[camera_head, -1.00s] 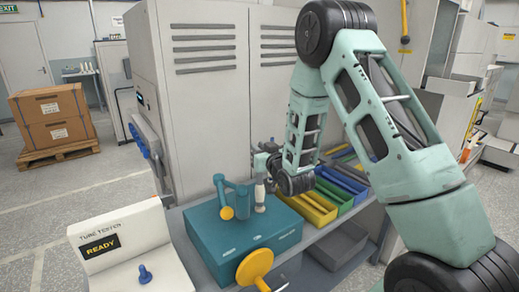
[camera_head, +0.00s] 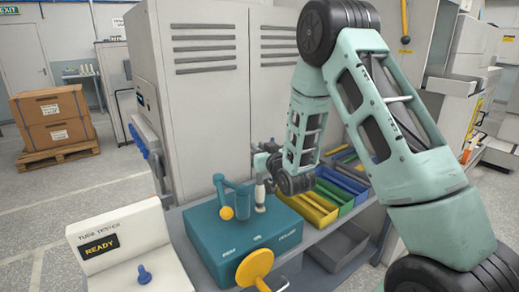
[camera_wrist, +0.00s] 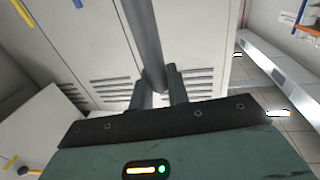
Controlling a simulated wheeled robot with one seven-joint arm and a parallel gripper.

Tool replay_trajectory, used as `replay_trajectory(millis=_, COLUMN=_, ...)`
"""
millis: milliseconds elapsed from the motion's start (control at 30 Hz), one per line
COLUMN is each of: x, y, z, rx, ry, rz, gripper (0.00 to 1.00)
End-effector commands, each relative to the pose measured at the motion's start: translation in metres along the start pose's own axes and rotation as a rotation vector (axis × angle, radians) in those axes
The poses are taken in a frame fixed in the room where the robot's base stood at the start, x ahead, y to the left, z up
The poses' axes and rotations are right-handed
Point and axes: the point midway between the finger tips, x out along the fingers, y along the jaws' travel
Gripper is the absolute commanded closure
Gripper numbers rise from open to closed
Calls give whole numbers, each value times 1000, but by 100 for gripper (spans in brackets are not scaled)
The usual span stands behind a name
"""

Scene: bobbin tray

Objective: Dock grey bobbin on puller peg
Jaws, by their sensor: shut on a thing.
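My gripper (camera_head: 262,165) is shut on the grey bobbin (camera_wrist: 146,40) and holds it by its side. In the wrist view the bobbin is a long grey tube running from between the two fingers to the top edge. In the head view the bobbin (camera_head: 260,192) looks pale and hangs about upright below my gripper, over the top of the teal puller box (camera_head: 215,245). Its lower end meets a dark spot on the box top. No peg shows clearly there, and I cannot tell whether the bobbin is around one or just above it.
A teal post with a yellow knob (camera_head: 227,213) stands just left of the bobbin. A yellow handwheel (camera_head: 254,266) is on the box front. Coloured bins (camera_head: 325,195) lie to the right. A tube tester (camera_head: 120,245) reading READY is at left. Grey cabinets (camera_head: 215,110) stand behind.

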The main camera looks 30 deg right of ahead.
Motion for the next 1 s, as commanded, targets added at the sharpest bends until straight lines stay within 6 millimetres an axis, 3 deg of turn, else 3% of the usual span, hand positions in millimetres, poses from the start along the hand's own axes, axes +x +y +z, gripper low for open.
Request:
replay_trajectory(millis=567, x=0, y=0, z=11, rx=0, ry=1, rz=0, gripper=100)
replay_trajectory(millis=600, x=0, y=0, z=10, rx=0, ry=1, rz=0, gripper=75)
replay_trajectory(millis=1000, x=1, y=0, z=10, rx=0, ry=1, rz=0, gripper=74)
